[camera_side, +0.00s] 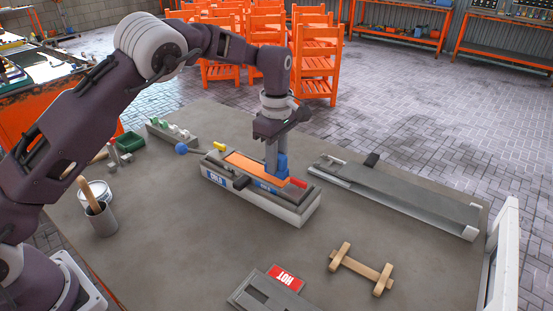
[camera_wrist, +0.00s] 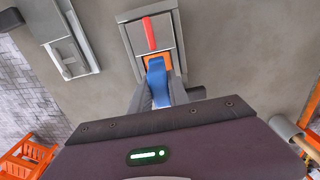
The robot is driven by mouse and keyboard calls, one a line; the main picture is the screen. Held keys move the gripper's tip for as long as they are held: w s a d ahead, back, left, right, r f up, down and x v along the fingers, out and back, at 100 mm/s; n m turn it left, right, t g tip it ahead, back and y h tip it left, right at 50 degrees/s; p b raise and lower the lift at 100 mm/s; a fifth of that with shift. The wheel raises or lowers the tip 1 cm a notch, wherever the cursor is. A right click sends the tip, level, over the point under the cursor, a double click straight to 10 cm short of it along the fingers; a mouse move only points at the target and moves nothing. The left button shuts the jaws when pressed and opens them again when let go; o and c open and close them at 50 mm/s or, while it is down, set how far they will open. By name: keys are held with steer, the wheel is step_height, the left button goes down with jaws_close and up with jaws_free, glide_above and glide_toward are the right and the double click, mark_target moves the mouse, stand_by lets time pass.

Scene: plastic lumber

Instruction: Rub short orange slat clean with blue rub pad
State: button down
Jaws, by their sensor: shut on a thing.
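The short orange slat (camera_side: 245,164) lies flat in a grey fixture (camera_side: 290,213) with blue labels, one reading COLD, near the table's middle. My gripper (camera_side: 276,158) points down over the slat's right part. It is shut on the blue rub pad (camera_side: 282,165). The pad is at the slat's surface; I cannot tell whether it presses on it. In the wrist view the pad (camera_wrist: 157,82) sits between the fingers, and part of the slat (camera_wrist: 152,59) shows just beyond it. The pad and fingers hide some of the slat.
A red bar (camera_wrist: 149,34) lies at the fixture's end. A long grey channel (camera_side: 400,195) lies to the right. A wooden piece (camera_side: 361,268) and a HOT-labelled plate (camera_side: 285,278) are in front.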

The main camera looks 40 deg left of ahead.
steer(key=shift+f, duration=0.6)
stand_by(0.3)
steer(key=shift+a, duration=1.3)
steer(key=shift+a+f, duration=0.15)
steer(key=shift+a, duration=1.55)
steer(key=shift+a+r, duration=0.2)
steer(key=shift+a, duration=2.2)
steer(key=shift+a+f, duration=0.1)
steer(key=shift+a, duration=1.15)
steer(key=shift+r, duration=0.2)
steer(key=shift+r, duration=0.5)
